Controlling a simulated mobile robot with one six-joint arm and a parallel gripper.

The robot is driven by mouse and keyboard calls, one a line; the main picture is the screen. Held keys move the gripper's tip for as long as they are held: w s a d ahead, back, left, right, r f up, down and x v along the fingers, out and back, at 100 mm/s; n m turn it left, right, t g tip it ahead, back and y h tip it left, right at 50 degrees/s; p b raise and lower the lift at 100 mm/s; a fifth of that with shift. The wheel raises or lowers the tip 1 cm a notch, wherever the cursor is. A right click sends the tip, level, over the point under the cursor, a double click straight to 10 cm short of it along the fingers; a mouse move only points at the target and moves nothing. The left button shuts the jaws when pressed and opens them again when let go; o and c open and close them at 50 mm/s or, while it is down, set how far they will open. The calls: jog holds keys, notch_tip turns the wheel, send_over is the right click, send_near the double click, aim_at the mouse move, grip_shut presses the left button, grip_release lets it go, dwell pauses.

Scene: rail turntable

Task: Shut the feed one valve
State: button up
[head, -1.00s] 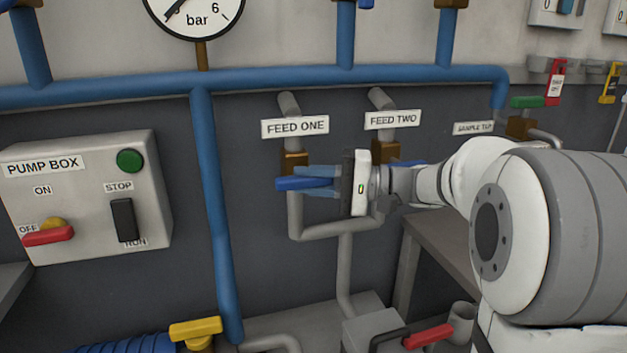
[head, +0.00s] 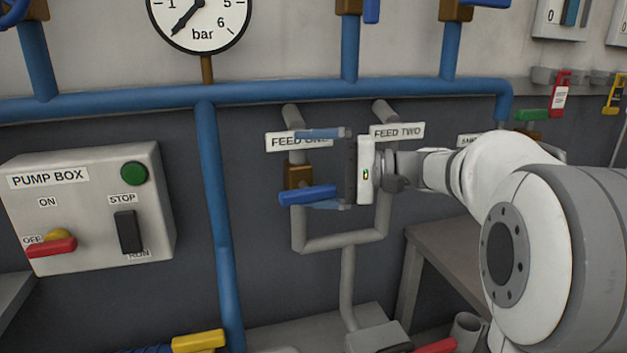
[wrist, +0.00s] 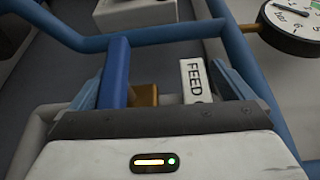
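The feed one valve has a brass body (head: 299,176) on a grey pipe, with a blue lever (head: 303,196) lying roughly level across the upright pipe. The FEED ONE label (head: 283,143) above it is partly covered by my upper finger. My gripper (head: 311,170) is open, its pale blue fingers one above the other, pointing left at the valve. In the wrist view the lever (wrist: 118,70) lies between the open fingers, close beside the left one; I cannot tell whether they touch. The brass body (wrist: 146,96) and the label (wrist: 194,82) also show between the fingers.
The FEED TWO label (head: 397,131) is just right of my gripper; its valve is hidden behind it. A thick blue pipe (head: 220,220) runs down to the left. The pump box (head: 85,205) is farther left. A bench (head: 455,250) stands below my arm.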

jog(key=r, duration=0.6)
jog(key=shift+w+a+p, duration=0.2)
jog(key=shift+w+p, duration=0.05)
jog(key=shift+p, duration=0.05)
jog(key=shift+h, duration=0.6)
jog(key=f, duration=0.4)
jog(key=shift+s+f, duration=0.25)
jog(key=shift+f, duration=0.1)
jog(key=shift+s+d+r, duration=0.15)
jog(key=shift+s+d, duration=0.05)
jog(key=shift+d, duration=0.1)
jog(key=shift+v, duration=1)
jog(key=shift+s+d+r, duration=0.1)
jog(key=shift+s+d, duration=0.3)
jog(key=shift+d, duration=0.5)
jog(key=c, duration=0.8)
jog(key=shift+s+d, duration=0.1)
jog(key=shift+s, duration=0.05)
jog(key=shift+c, duration=0.4)
jog(key=shift+f+p+v, duration=0.15)
jog(key=shift+p+v, duration=0.05)
jog(key=shift+v, duration=1)
jog(key=shift+f+p+v, duration=0.15)
jog(key=shift+p+v, duration=0.05)
jog(key=shift+v, duration=1.05)
